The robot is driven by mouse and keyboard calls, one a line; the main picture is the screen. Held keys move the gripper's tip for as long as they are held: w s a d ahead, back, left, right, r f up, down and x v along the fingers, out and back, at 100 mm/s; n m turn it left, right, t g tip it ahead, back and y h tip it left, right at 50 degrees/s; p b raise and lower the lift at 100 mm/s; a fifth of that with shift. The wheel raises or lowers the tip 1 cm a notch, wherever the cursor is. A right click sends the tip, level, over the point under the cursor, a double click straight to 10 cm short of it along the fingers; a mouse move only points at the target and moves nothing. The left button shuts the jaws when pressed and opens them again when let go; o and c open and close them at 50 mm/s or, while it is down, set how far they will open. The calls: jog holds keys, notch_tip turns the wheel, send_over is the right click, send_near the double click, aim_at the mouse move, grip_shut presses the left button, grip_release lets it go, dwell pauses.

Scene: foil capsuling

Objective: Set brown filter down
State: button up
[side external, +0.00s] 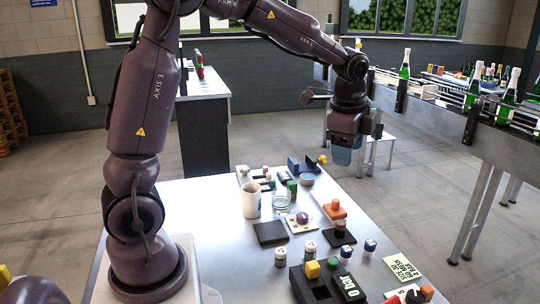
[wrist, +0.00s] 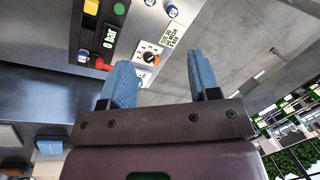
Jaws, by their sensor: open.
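My gripper (side external: 341,157) is raised above the far right edge of the table, with its fingers pointing down. In the wrist view its two blue fingers (wrist: 160,68) stand apart with nothing between them. I cannot tell for sure which small piece is the brown filter. Another small dark reddish piece (side external: 302,218) stands on a white plate. Both are well below my gripper and apart from it.
A white cup (side external: 251,200), a glass jar (side external: 282,202) and a dark pad (side external: 270,233) stand mid-table. A gauge box (side external: 348,287) and yellow note (side external: 404,267) lie in front. Several small white jars stand between. A bottle conveyor (side external: 470,125) runs at the right.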

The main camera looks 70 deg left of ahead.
jog(key=s+d+r+n+t, duration=0.1)
jog(key=s+d+n, duration=0.2)
jog(key=s, duration=0.3)
jog(key=s+d+r+n+t+h, duration=0.1)
jog(key=s+d+r+n, duration=0.1)
jog(key=s, duration=0.5)
jog(key=s+d+r+n+t, duration=0.1)
jog(key=s+d+r+n, duration=0.1)
jog(key=s+n, duration=0.3)
jog(key=shift+s+d+t+h, duration=0.3)
jog(key=shift+s+d+h, duration=0.1)
jog(key=shift+s+d, duration=0.6)
jog(key=shift+o, duration=0.4)
jog(key=shift+a, duration=0.1)
